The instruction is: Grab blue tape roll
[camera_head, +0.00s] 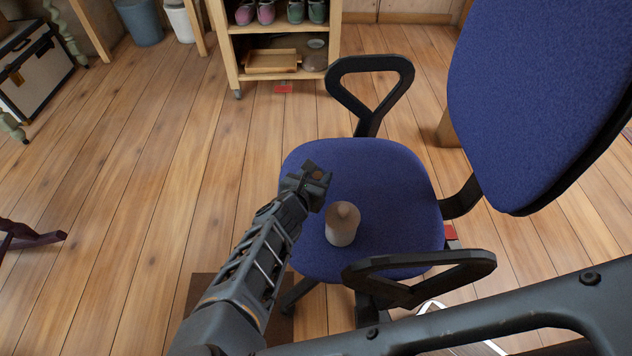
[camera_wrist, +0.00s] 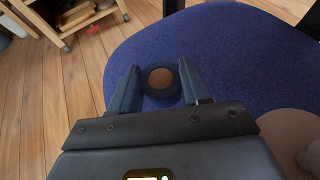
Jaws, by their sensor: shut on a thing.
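The blue tape roll (camera_wrist: 161,97) shows in the wrist view as a dark blue ring with a brown middle. It sits between the two fingers of my gripper (camera_wrist: 160,76), which are shut on it from both sides. In the head view my gripper (camera_head: 317,173) is over the left part of the blue chair seat (camera_head: 385,180). The roll is mostly hidden there by the fingers. I cannot tell whether it touches the seat.
A beige lidded jar (camera_head: 342,228) stands on the seat close to the right of my gripper. Black armrests (camera_head: 372,64) rise at the far and near sides, and the backrest (camera_head: 545,95) is at right. A wooden shelf cart (camera_head: 233,62) stands behind.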

